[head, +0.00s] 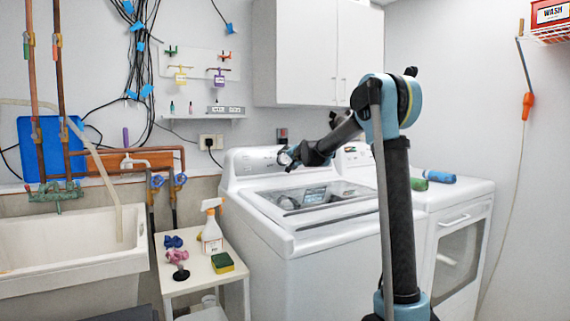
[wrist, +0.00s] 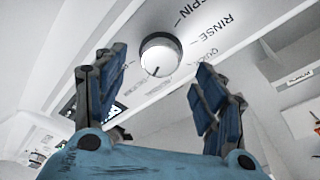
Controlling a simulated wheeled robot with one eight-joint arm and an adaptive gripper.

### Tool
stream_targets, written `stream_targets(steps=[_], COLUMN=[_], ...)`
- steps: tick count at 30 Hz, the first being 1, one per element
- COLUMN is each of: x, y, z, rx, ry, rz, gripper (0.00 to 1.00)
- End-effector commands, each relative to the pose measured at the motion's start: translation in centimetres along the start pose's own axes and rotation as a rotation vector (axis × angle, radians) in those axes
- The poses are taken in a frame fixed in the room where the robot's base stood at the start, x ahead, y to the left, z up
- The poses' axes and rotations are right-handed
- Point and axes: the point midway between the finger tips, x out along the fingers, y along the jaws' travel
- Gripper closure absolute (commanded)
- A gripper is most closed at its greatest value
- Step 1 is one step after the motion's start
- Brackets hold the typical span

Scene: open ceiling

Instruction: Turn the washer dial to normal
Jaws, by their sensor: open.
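The washer (head: 300,245) is a white top-loader in the middle of the head view, with a control panel (head: 243,163) along its back.
A small table (head: 205,284) with a spray bottle (head: 211,232) and sponge stands left. Wall cabinets (head: 318,50) hang above.

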Motion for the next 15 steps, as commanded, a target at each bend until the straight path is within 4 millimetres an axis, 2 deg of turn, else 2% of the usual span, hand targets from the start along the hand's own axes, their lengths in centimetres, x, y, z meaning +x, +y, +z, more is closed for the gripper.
stream_targets(steps=[7,15], x=[3.0,4.2], y=[0.0,0.1], z=[0.0,-0.1], rx=[0.000,0.000], ry=[0.000,0.001], rz=[0.000,0.001], gripper=[0.36,0.36])
